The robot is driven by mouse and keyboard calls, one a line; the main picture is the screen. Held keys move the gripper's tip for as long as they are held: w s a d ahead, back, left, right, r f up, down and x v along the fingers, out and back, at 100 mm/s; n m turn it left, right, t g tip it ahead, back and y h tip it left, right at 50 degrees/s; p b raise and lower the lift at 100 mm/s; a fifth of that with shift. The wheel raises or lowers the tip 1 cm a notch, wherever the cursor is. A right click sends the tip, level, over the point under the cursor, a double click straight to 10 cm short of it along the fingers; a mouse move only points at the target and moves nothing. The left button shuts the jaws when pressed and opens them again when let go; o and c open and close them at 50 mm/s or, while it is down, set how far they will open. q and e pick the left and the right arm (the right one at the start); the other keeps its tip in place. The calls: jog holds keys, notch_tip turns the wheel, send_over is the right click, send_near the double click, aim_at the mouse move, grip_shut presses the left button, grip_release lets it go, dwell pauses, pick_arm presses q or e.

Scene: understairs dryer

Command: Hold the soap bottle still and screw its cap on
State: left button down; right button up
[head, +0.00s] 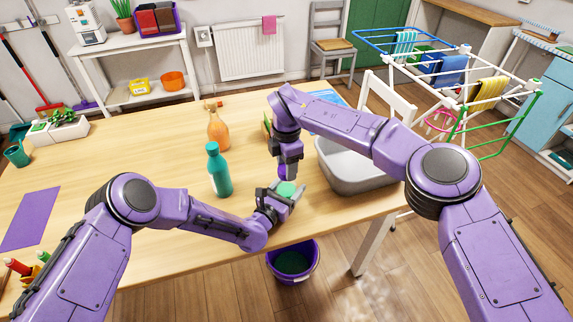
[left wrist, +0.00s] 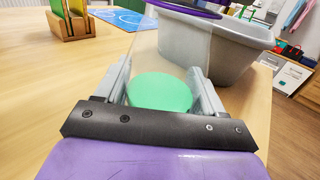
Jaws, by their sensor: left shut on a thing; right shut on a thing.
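My left gripper (head: 287,193) is low over the front edge of the table, shut on the soap bottle. In the left wrist view the bottle (left wrist: 172,48) looks clear, with a pale green round patch (left wrist: 160,92) between the fingers; the green also shows in the head view (head: 287,188). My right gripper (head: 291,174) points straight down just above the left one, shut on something. I cannot tell whether the cap touches the bottle.
A teal bottle (head: 219,171) and an orange spray bottle (head: 218,130) stand left of my grippers. A grey tub (head: 352,180) stands close on the right. A purple bucket (head: 293,264) is on the floor below the table's front edge.

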jog(key=m, duration=0.6)
jog(key=shift+d, duration=0.1)
jog(key=m, duration=0.7)
jog(key=o, duration=1)
jog(key=shift+s+r, duration=0.1)
jog(key=shift+r, duration=2.15)
jog(key=shift+c, duration=0.4)
